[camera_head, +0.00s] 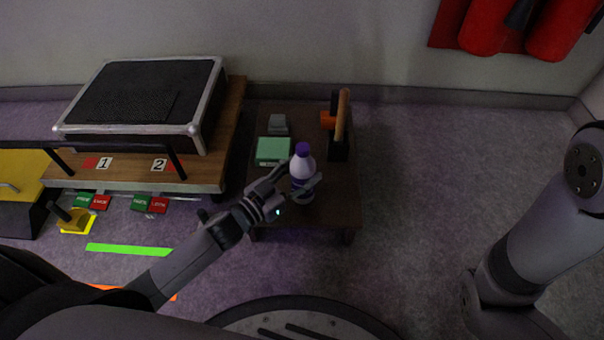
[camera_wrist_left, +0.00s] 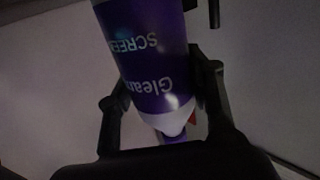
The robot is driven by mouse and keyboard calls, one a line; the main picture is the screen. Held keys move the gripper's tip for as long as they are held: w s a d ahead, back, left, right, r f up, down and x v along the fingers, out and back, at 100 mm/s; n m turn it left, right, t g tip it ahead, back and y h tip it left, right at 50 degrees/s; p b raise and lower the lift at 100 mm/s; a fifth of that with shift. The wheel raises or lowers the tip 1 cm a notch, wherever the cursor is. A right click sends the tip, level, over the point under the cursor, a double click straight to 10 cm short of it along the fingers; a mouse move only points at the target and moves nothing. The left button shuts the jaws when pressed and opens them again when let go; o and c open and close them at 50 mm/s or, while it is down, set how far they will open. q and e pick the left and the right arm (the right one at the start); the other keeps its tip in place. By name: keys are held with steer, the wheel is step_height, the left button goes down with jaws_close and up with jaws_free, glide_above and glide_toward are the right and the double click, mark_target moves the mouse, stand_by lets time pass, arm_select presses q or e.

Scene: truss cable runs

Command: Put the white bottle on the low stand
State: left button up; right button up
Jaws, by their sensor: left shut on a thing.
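The white bottle (camera_head: 302,167) has a purple cap and a purple label, and looks upright in the head view. My left gripper (camera_head: 293,186) is shut on it, one finger on each side. The left wrist view shows the bottle (camera_wrist_left: 150,60) between the two fingers, its label reading "Gleam SCREEN", with its base out of frame. The low stand (camera_head: 335,208) is a small dark brown table. The bottle appears over its front half; I cannot tell whether the base touches the top. My right arm is at the right, its gripper out of view.
On the stand are a green box (camera_head: 273,150), a grey object (camera_head: 278,124) and a dark block (camera_head: 339,148) with a wooden-handled item. A wooden bench (camera_head: 232,120) with a black case (camera_head: 140,92) stands left. Floor to the right is clear.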

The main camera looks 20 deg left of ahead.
arm_select(q)
steer(key=o, duration=1.4)
steer(key=shift+o, duration=0.2)
